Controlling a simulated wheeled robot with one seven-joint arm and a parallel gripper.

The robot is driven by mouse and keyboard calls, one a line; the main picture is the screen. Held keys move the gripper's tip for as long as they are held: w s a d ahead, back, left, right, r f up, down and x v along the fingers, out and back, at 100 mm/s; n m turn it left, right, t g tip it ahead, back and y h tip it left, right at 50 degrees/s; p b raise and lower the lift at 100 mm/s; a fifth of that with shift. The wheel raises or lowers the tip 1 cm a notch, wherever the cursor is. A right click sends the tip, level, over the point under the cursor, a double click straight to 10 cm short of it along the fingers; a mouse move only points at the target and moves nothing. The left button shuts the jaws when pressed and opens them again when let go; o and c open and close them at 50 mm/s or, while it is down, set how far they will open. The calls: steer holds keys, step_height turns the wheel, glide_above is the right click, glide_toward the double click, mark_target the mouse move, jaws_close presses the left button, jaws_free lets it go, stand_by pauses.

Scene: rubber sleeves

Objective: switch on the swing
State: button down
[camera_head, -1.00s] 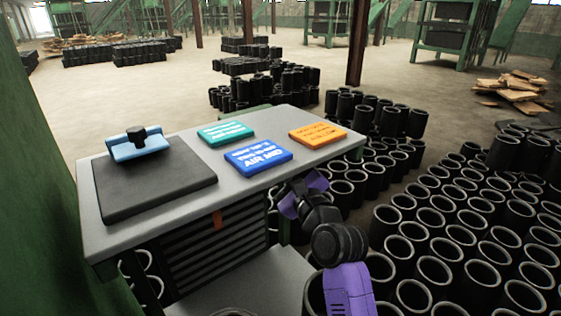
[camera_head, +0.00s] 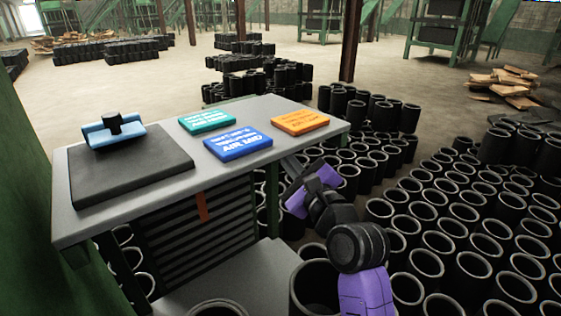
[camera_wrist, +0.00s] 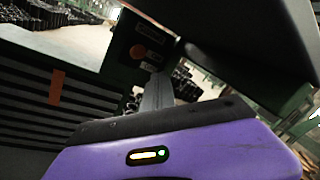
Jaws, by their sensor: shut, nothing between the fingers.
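No part is plainly marked as the swing. A light blue rocker-shaped piece with a black knob (camera_head: 112,129) sits on a dark square pad (camera_head: 135,172) at the left of the grey table. In the wrist view, a small round red-orange part (camera_wrist: 137,51) shows on a dark panel near the table's underside; whether it is a button cannot be told. My gripper (camera_head: 290,163) is beside the table's right front edge, apart from the blue piece. Its grey fingers (camera_wrist: 156,92) look closed together and empty, pointing toward the panel with the red part.
Teal (camera_head: 206,122), blue (camera_head: 238,143) and orange (camera_head: 300,122) labelled plates lie on the table (camera_head: 65,225). A slatted dark unit with an orange tag (camera_head: 203,207) is below. Black sleeves (camera_head: 440,245) crowd the floor at right. Open floor lies behind.

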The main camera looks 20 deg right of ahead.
steer(key=shift+s+r, duration=0.5)
steer(key=shift+s, duration=0.3)
steer(key=shift+s+r, duration=0.5)
steer(key=shift+s, duration=0.3)
